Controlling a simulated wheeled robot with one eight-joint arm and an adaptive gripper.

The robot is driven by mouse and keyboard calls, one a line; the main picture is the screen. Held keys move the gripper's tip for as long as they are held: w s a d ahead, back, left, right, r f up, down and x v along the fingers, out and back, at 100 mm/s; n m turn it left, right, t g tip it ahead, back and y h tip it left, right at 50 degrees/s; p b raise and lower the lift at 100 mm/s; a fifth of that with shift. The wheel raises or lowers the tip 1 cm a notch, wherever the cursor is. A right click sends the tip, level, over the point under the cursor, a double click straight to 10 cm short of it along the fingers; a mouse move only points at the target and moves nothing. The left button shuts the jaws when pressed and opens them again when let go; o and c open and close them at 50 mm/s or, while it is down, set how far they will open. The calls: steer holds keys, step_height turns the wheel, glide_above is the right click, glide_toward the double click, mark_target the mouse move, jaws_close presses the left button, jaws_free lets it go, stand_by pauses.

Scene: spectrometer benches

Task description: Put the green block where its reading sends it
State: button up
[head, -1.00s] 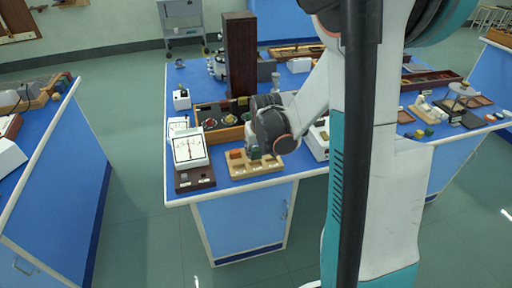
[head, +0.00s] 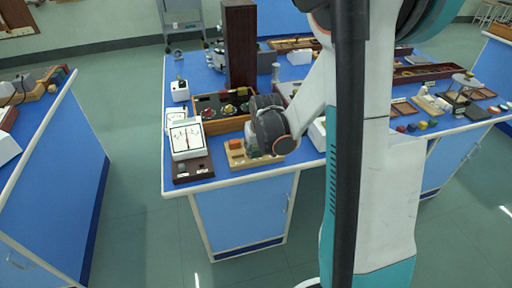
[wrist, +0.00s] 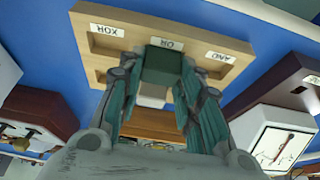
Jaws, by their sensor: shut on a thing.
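My gripper (wrist: 160,85) is shut on the green block (wrist: 160,60), a dark green piece between its two teal fingers in the wrist view. The block is over the middle of a wooden sorting tray (wrist: 100,70), by the middle label, which seems to read OR upside down. Labels that look like XOR and AND flank it. I cannot tell whether the block touches the tray. In the head view, my wrist (head: 270,125) hides most of the tray's right part and the block. A red block (head: 236,145) sits in the tray's left part.
A white dial meter (head: 187,141) on a dark base stands left of the tray. Behind are a wooden box of round parts (head: 215,125) and a tall brown column (head: 240,45). The bench's front edge is close to the tray.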

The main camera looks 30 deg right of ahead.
steer(key=o, duration=1.2)
steer(key=shift+v, duration=6)
